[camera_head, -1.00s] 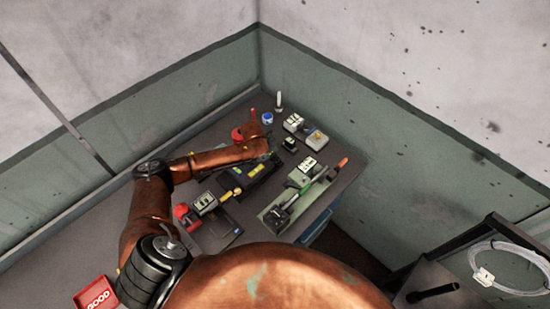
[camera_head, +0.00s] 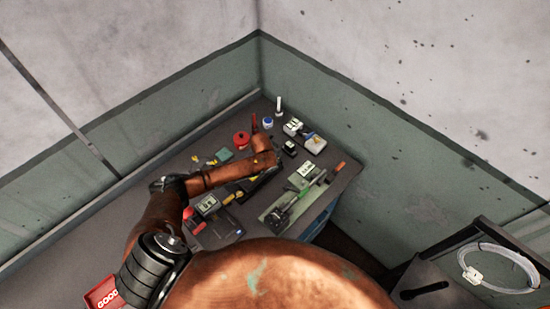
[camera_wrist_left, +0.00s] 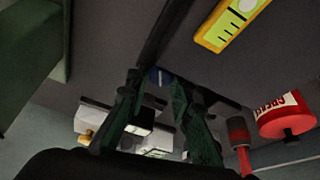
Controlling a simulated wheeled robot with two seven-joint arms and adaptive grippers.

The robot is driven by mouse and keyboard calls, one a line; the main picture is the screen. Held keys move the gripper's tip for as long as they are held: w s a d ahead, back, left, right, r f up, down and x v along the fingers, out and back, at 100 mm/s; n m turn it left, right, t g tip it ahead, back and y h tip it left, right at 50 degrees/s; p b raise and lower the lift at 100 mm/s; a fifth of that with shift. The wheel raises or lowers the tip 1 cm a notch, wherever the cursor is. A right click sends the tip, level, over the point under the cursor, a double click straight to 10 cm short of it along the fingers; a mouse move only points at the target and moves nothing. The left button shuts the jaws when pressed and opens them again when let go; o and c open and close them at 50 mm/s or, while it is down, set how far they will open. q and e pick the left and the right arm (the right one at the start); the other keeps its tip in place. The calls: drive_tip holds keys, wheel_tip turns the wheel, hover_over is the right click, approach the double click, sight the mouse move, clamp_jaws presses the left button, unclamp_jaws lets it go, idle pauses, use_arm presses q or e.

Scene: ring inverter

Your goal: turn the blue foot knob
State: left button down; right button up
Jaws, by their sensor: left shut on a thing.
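In the left wrist view the green fingers of my left gripper (camera_wrist_left: 159,82) are closed in on a small blue piece (camera_wrist_left: 157,75), which looks like the blue foot knob. It sits between the fingertips, by the edge of a dark body (camera_wrist_left: 165,32). Most of the knob is hidden by the fingers. In the head view a dark device (camera_head: 262,184) with yellow labels lies under my left wrist, which covers much of it. The left fingers and the knob cannot be made out there. My right gripper is not in view.
A red can (camera_head: 241,139) stands behind my forearm; it also shows in the left wrist view (camera_wrist_left: 287,117). A blue-topped jar (camera_head: 267,123) and small boxes stand towards the back corner. A green tray (camera_head: 272,212) with tools lies to the right.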

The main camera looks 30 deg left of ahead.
use_arm(q)
drive_tip(key=shift+n, duration=0.4)
drive_tip(key=c, duration=1.7)
unclamp_jaws()
drive_tip(key=v, duration=1.2)
drive_tip(key=shift+d, duration=0.2)
drive_tip(key=shift+s, duration=0.1)
